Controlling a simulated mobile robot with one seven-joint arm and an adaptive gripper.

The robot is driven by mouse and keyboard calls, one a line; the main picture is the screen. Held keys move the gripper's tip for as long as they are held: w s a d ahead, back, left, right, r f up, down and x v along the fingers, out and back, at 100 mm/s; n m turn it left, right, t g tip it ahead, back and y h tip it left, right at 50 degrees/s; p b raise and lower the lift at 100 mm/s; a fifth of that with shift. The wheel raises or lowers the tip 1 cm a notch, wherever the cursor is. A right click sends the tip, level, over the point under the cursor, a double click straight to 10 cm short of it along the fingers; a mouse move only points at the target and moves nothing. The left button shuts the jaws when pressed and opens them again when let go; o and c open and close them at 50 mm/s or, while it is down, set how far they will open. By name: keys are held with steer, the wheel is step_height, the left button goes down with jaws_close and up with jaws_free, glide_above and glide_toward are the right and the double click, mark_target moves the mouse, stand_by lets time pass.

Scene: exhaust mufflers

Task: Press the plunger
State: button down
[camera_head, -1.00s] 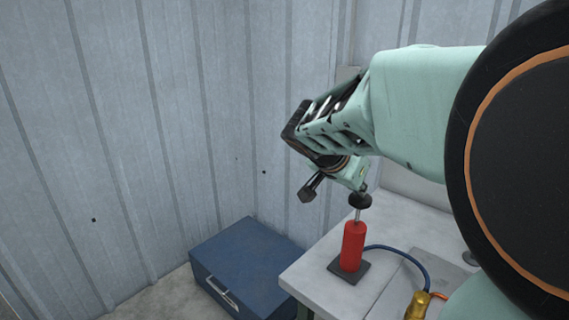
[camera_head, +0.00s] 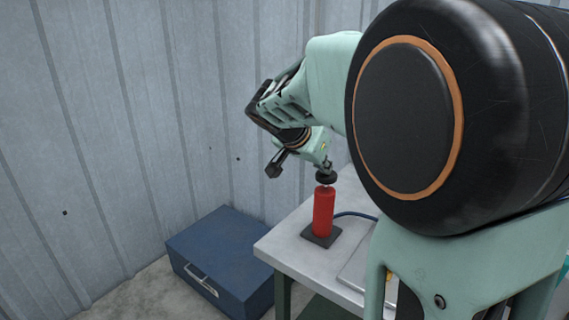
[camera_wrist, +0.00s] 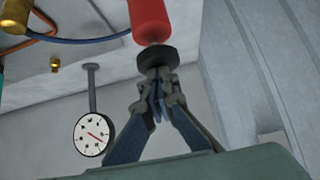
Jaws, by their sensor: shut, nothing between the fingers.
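The plunger is a red upright cylinder (camera_head: 323,212) on a black square base (camera_head: 321,238) near the table's corner, with a round black knob (camera_head: 326,180) on top. The knob sits very low, with almost no rod showing between it and the cylinder. My gripper (camera_head: 325,169) is shut and empty, pointing down with its fingertips at the top of the knob. In the wrist view, the closed fingertips (camera_wrist: 160,76) meet the black knob (camera_wrist: 157,58), and the red cylinder (camera_wrist: 150,20) is just beyond it. They appear to touch.
The plunger stands on a light grey table (camera_head: 285,245). A blue hose (camera_head: 355,214) runs from the cylinder. A dial gauge (camera_wrist: 94,133) and a brass fitting (camera_wrist: 54,65) show in the wrist view. A blue toolbox (camera_head: 222,258) sits on the floor beside the table, by the corrugated wall (camera_head: 110,130).

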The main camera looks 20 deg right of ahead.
steer(key=shift+f+b, duration=0.7)
steer(key=shift+f, duration=0.15)
